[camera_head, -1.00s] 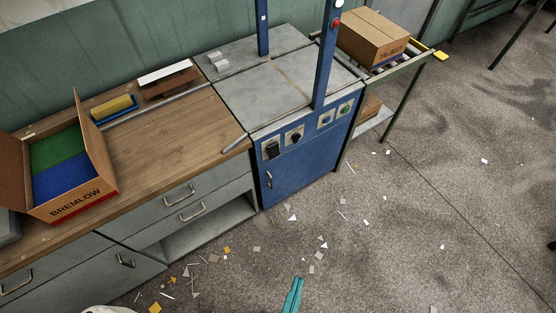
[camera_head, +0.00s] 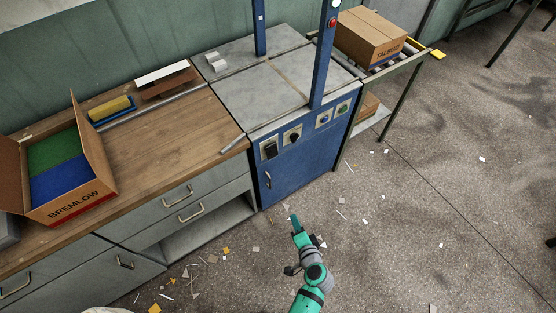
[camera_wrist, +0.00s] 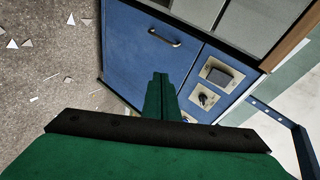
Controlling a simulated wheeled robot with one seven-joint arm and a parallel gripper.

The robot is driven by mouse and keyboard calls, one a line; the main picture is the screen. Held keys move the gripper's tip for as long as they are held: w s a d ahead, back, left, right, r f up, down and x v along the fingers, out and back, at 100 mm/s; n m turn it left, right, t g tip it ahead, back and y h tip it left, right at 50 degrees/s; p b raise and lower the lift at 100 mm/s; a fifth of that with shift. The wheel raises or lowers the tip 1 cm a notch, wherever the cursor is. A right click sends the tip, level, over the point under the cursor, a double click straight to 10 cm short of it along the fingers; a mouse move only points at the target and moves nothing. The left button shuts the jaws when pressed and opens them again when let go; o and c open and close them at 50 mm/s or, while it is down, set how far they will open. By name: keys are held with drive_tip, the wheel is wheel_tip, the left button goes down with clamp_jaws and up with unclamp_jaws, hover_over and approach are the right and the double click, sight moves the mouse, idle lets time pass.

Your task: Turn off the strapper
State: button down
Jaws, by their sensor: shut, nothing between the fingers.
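The strapper (camera_head: 290,170) is a blue cabinet with a grey top and a blue arch. Its front panel carries a black rocker-like switch (camera_head: 269,150), a black rotary knob (camera_head: 293,135), a blue button (camera_head: 324,119) and a green button (camera_head: 343,109). A red button (camera_head: 333,22) sits on the arch post. My gripper (camera_head: 293,218) is shut and empty, in front of the cabinet and below the panel, apart from it. In the wrist view my gripper (camera_wrist: 160,76) points at the cabinet front, with the black switch (camera_wrist: 218,76) and the rotary knob (camera_wrist: 204,99) to its right.
A wooden bench (camera_head: 165,135) with an open BREMLOW box (camera_head: 72,196) adjoins the strapper on the left. A closed box (camera_head: 370,38) rests on a roller stand at the right. Paper scraps litter the floor, which is otherwise open.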

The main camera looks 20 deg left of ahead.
sight(273, 155)
drive_tip(key=w+a+r+y, duration=0.2)
drive_tip(key=w+r+y, duration=0.3)
drive_tip(key=w+r, duration=0.4)
drive_tip(key=shift+w+a+y, duration=0.35)
drive_tip(key=shift+w+y, duration=0.05)
drive_tip(key=shift+w, duration=0.8)
drive_tip(key=x, duration=1.4)
drive_tip(key=shift+s+f, duration=0.15)
drive_tip(key=shift+s, duration=0.05)
